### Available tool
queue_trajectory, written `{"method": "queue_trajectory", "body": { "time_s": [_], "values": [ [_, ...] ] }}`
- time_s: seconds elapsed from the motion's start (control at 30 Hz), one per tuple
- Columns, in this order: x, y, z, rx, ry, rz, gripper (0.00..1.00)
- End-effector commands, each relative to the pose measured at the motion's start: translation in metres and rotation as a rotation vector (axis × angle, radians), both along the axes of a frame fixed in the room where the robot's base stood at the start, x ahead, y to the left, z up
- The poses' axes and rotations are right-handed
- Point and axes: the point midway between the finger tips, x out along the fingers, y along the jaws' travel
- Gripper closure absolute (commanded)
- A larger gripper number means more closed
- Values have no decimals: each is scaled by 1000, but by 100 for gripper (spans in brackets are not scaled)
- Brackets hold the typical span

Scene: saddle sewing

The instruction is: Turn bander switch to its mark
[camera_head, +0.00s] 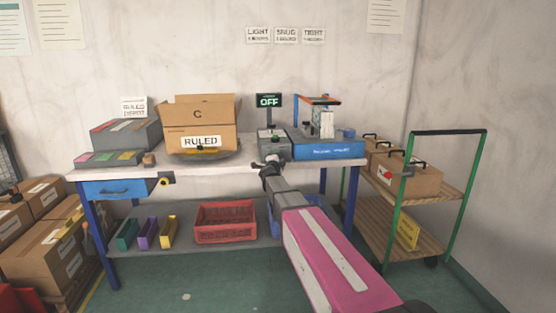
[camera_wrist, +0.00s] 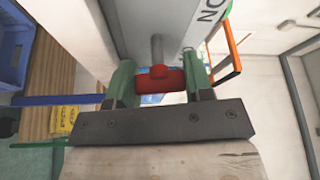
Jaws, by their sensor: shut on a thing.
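The bander switch shows in the wrist view as a red handle (camera_wrist: 160,82) on a grey shaft, standing out from a grey housing (camera_wrist: 135,25). My gripper (camera_wrist: 160,88) has its two green fingers on either side of the red handle and is shut on it. In the head view my gripper (camera_head: 268,163) is at the front of the grey bander box (camera_head: 273,146) on the bench; the switch is hidden there. A display (camera_head: 268,101) above the box reads OFF.
A blue machine (camera_head: 328,149) with an orange frame stands right of the bander box. An open carton (camera_head: 200,125) labelled RULED is to its left on the workbench (camera_head: 120,170). A green cart (camera_head: 400,185) with boxes stands at the right.

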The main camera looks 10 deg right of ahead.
Motion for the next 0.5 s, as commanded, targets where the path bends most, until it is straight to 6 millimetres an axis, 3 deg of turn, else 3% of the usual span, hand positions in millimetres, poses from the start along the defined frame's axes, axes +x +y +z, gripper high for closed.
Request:
{"method": "queue_trajectory", "body": {
  "time_s": [0.5],
  "values": [
    [-1, -1, 0, 208, 0, -1, 77]
  ]
}}
